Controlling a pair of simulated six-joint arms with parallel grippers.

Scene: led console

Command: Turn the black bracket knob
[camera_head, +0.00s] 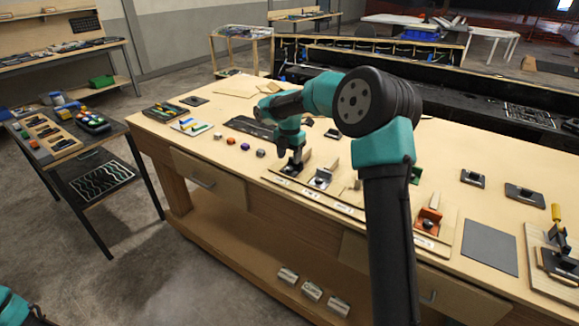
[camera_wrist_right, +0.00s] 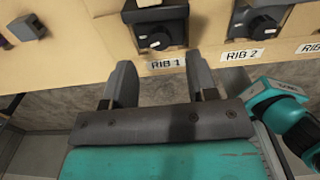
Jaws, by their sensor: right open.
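The black bracket (camera_wrist_right: 176,22) with its dark round knob (camera_wrist_right: 153,38) stands behind the label RIB 1 in the right wrist view. My right gripper (camera_wrist_right: 163,75) is open and empty, its two fingers spread just short of the black bracket, with the knob lying between their lines. In the head view my right gripper (camera_head: 291,165) reaches down at the left end of the bracket row and largely hides the black bracket. Contact with the knob cannot be made out. Only a teal piece of my left arm shows at the bottom left; its gripper is out of view.
A grey bracket (camera_head: 321,179) with a dark knob stands close to the right, at label RIB 2. An orange bracket (camera_head: 428,220) stands further right. Small coloured knobs (camera_head: 245,147) lie left of the row. A grey mat (camera_head: 490,247) is at the right.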

